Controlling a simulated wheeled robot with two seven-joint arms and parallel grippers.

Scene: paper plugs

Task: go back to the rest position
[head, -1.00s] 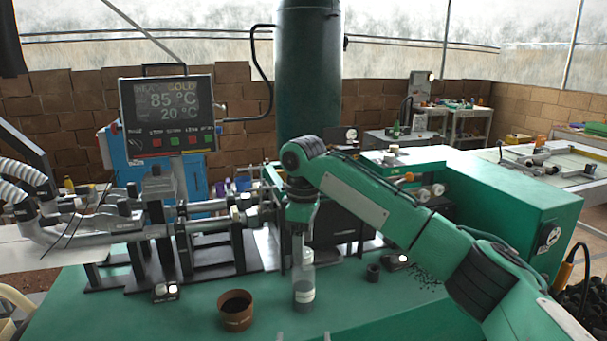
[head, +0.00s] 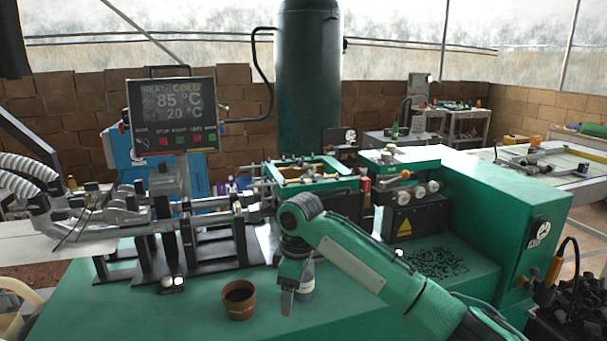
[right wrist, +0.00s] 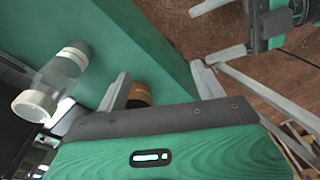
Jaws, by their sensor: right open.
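My left gripper is out of view.
The machine with black supports and metal bars (head: 200,235) stands behind the gripper, below a display (head: 172,113). A green cabinet (head: 500,210) stands to the right, with dark pellets (head: 436,262) on the bench before it. The bench front around the cup is clear.

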